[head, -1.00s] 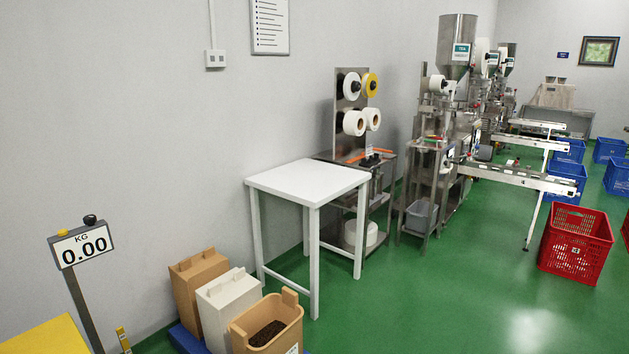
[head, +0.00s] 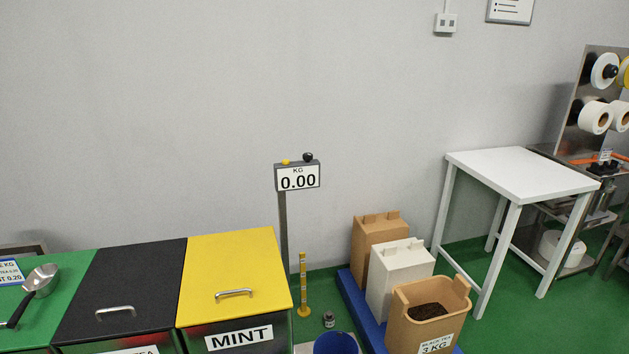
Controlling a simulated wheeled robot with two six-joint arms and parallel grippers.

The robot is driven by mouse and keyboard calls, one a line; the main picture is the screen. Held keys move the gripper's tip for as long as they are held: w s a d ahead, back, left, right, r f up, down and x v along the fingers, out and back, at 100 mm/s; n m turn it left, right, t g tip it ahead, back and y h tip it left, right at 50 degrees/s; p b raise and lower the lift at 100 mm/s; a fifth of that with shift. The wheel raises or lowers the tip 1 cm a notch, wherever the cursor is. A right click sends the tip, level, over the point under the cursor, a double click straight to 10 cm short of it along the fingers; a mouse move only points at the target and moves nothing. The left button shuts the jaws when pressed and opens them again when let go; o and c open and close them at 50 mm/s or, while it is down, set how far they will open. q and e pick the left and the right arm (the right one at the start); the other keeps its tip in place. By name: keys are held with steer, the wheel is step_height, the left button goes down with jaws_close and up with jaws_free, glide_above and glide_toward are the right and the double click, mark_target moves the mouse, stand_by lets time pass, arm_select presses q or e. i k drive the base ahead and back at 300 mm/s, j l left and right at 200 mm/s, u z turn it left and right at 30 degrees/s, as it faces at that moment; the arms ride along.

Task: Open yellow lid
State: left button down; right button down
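The yellow lid (head: 232,262) lies flat and closed on a dark bin labelled MINT (head: 238,339) at the lower left of centre. A metal bar handle (head: 234,293) sits near the lid's front edge. Neither of my grippers is in the head view.
A black-lidded bin (head: 122,285) and a green lid (head: 50,290) with a metal scoop (head: 38,284) stand left of the yellow lid. A scale display (head: 298,177) reads 0.00 behind it. Boxes (head: 400,280), a blue bucket (head: 335,343) and a white table (head: 522,174) stand to the right.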

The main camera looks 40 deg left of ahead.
mark_target(227, 275)
steer(key=u, duration=1.65)
